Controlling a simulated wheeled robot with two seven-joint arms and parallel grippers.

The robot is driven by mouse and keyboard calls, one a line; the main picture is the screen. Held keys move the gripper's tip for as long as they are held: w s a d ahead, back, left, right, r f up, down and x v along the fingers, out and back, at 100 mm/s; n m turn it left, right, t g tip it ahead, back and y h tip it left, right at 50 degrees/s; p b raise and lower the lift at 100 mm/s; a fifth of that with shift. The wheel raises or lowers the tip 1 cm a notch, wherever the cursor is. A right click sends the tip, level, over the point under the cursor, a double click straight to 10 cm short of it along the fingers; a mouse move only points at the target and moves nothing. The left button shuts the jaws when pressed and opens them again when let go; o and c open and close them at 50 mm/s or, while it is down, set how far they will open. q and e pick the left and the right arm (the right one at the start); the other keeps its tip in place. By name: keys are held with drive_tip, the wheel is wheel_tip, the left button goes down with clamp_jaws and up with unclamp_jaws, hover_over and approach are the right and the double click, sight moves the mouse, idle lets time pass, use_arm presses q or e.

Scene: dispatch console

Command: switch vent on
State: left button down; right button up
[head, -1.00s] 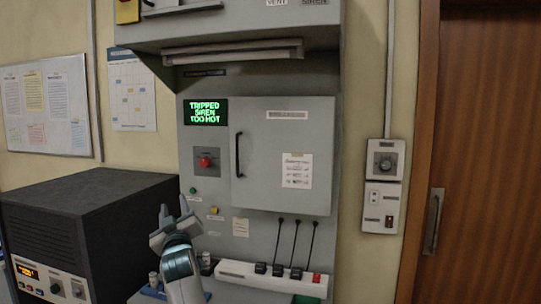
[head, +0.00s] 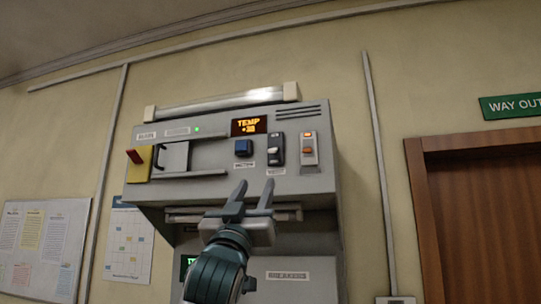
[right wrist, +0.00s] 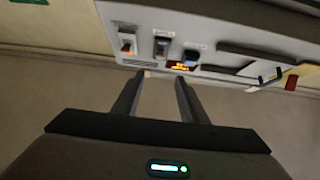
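The vent switch (head: 276,149) is a dark switch with a pale part on the upper console panel, above a small label that is hard to read here. I cannot tell its position. It also shows upside down in the right wrist view (right wrist: 162,46). My right gripper (head: 256,183) is open and empty, pointing up below the switches; its two spread fingers also show in the right wrist view (right wrist: 159,79), apart from the panel. My left gripper is not in view.
A blue button (head: 243,147) sits left of the switch, and a pale switch with an orange light (head: 309,150) sits right. An orange display (head: 249,126) reads TEMP. A red lever on a yellow plate (head: 138,163) and a sliding cover (head: 174,158) are farther left.

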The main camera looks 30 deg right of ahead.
drive_tip(key=p, duration=1)
approach(272, 151)
drive_tip(key=x, duration=0.7)
drive_tip(key=shift+w+r, duration=0.1)
drive_tip(key=shift+r, duration=0.05)
drive_tip(key=shift+p+x, duration=0.3)
drive_tip(key=shift+x, duration=0.5)
drive_tip(key=shift+d, duration=0.1)
clamp_jaws()
